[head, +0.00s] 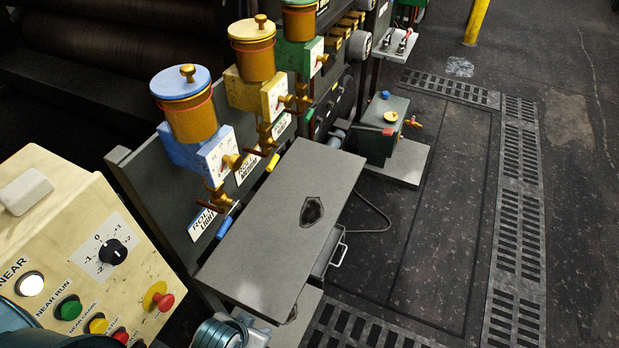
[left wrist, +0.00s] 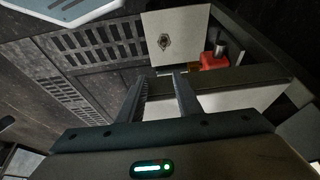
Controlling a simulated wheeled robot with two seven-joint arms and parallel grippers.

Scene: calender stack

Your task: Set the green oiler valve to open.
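The green oiler (head: 297,55) is the farthest of three oilers in the head view, with an amber cup cut off by the top edge. Its pale face (head: 314,57) bears a small knob, and brass fittings hang below it. The valve's setting is too small and crowded to tell. My left gripper (left wrist: 163,76) shows in the left wrist view with its two fingers apart and nothing clearly between them. It is not near the green oiler in that view. Its fingers cannot be made out in the head view. My right gripper is not seen.
The yellow oiler (head: 251,88) and blue oiler (head: 203,152) stand nearer, in front of the green one. A grey tabletop (head: 275,235) lies below them. A cream control panel (head: 60,225) fills the lower left. Open floor (head: 440,210) lies right.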

